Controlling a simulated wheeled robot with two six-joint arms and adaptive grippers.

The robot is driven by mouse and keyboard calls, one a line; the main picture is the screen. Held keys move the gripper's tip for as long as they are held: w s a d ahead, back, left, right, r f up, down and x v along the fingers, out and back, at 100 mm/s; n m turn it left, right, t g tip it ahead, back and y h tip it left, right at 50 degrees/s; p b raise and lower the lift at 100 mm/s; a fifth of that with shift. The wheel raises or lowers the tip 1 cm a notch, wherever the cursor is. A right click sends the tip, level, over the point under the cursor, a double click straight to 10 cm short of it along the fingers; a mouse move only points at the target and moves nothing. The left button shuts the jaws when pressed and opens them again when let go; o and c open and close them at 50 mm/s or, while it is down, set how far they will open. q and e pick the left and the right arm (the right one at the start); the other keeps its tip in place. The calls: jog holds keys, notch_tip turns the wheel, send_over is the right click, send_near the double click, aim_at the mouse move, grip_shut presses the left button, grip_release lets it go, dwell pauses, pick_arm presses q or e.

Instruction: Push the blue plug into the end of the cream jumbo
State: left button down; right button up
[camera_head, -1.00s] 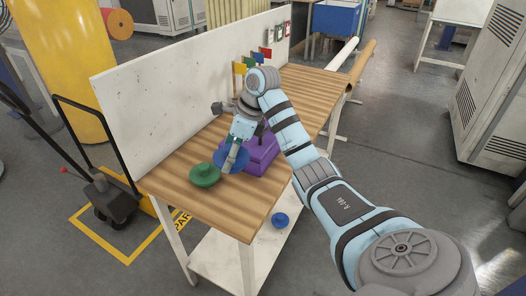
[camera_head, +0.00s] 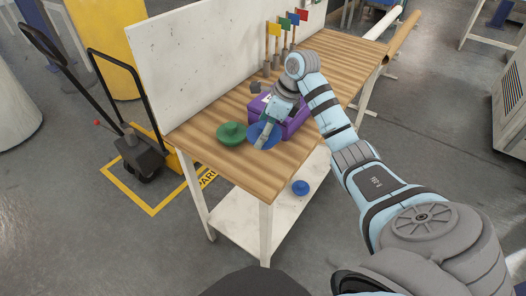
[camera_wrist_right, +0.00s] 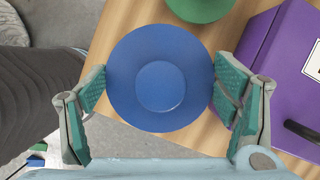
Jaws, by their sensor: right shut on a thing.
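A blue plug (camera_head: 261,136) with a wide round flange is between the fingers of my right gripper (camera_head: 267,130), over the front of the wooden bench. In the right wrist view, the fingers touch opposite sides of the blue plug's (camera_wrist_right: 160,88) rim, and its round raised centre faces the camera. A whitish roll (camera_head: 381,24) lies beyond the bench's far right end, beside a tan roll (camera_head: 403,31). The whitish one may be the cream jumbo; I cannot make out its open end. My left gripper is not in view.
A green plug (camera_head: 232,134) sits on the bench (camera_head: 190,128), left of the blue one. A purple box (camera_head: 297,118) stands just behind. Another blue plug (camera_head: 300,187) lies on the lower shelf (camera_head: 245,215). Coloured flags (camera_head: 274,30) and a white back panel line the bench.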

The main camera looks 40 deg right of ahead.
jog(key=shift+f, duration=3.25)
jog(key=o, duration=0.9)
jog(key=shift+r, duration=0.1)
jog(key=shift+r, duration=0.1)
jog(key=v, duration=1.4)
jog(key=shift+s+d+r+p, duration=0.1)
jog(key=shift+s+d+p, duration=0.05)
jog(key=shift+p, duration=0.2)
